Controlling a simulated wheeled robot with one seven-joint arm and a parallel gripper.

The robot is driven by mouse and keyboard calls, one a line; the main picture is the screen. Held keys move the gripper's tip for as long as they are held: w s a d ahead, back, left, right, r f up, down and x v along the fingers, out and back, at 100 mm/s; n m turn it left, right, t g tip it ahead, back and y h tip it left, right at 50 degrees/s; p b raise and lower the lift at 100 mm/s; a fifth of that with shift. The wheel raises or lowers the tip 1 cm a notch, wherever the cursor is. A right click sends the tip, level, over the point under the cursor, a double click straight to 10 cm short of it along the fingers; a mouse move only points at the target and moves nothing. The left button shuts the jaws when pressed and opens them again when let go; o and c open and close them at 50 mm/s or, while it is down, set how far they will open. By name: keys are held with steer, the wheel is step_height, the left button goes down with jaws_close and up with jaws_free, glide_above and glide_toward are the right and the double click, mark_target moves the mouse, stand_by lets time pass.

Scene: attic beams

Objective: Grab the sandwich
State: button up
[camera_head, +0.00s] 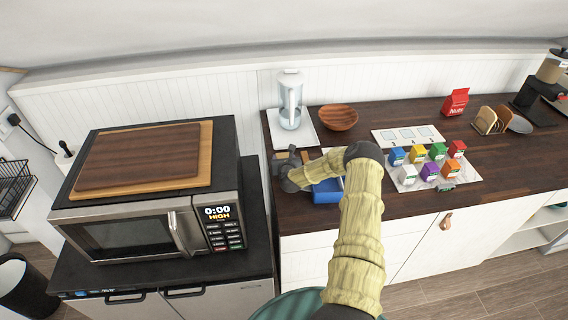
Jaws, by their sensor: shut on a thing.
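My gripper (291,160) is over the left part of the dark wooden counter, in front of the clear jug. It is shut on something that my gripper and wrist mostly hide. A light tan edge (280,156) shows beside the fingers; it may be the sandwich or a board under it, and I cannot tell which. A blue open container (327,195) is just right of my gripper, partly covered by my arm.
A clear jug (290,110) on a white tray and a wooden bowl (338,118) stand behind my gripper. Several coloured cartons (418,154) stand on a white tray to the right. A microwave (150,215) with boards on top is at left. The counter's right front is clear.

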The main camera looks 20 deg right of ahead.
steer(key=shift+r, duration=0.1)
step_height(320, 180, up, 10)
steer(key=b, duration=0.3)
stand_by(0.3)
steer(key=shift+d, duration=0.15)
stand_by(0.4)
